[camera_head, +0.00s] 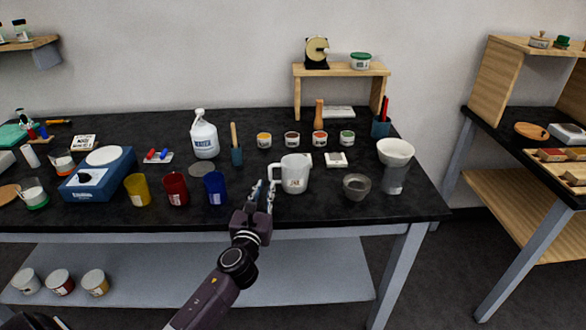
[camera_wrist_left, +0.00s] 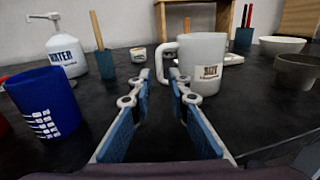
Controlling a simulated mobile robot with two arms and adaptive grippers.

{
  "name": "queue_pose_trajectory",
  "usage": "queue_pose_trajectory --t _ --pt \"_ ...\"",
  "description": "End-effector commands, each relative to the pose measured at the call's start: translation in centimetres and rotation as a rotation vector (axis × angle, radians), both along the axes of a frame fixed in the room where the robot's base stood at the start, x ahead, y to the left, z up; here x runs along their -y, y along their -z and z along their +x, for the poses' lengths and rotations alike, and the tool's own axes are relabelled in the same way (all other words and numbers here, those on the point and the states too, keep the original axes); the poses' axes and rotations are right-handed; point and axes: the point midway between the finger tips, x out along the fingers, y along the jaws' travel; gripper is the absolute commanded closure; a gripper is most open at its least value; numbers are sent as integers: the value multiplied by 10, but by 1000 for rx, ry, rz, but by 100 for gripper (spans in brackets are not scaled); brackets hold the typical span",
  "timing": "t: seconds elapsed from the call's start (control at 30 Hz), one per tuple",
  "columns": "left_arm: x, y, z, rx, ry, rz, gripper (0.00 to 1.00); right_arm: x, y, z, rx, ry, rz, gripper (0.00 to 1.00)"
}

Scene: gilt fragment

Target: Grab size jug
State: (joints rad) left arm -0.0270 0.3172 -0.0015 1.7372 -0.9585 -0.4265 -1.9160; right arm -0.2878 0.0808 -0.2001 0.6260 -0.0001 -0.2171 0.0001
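The size jug (camera_head: 295,176) is a white jug with a small label and a handle on its left side. It stands upright on the black tabletop, right of centre, and also shows in the left wrist view (camera_wrist_left: 205,58). My left gripper (camera_head: 265,188) is open and empty, in front and to the left of the jug. In the left wrist view its fingers (camera_wrist_left: 159,80) are spread, with the jug's handle (camera_wrist_left: 163,62) beyond the gap and the right finger overlapping the jug's lower left. I cannot tell whether they touch. My right gripper is not in view.
A blue cup (camera_head: 215,188) stands left of my left gripper. A grey bowl (camera_head: 356,187) and a white funnel-like bowl (camera_head: 395,152) stand right of the jug. A holder with a wooden handle (camera_head: 237,154) and a white water bottle (camera_head: 203,138) are behind left.

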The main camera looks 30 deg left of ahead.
Motion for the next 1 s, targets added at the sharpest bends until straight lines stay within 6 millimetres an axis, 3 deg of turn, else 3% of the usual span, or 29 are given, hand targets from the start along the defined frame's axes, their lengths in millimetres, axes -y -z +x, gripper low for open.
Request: queue_pose_trajectory --t 0.17,0.5,0.7,0.9,1.0 --pt "-6 -1 16 1 -2 -1 84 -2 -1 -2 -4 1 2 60" --pt "-21 -6 58 2 -2 -2 84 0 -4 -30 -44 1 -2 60" --pt "-26 -5 72 1 0 -2 84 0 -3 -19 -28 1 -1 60" --pt "-26 -5 73 -1 1 -1 84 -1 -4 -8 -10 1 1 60" --pt "-26 -5 73 0 0 -1 92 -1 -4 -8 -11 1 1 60"
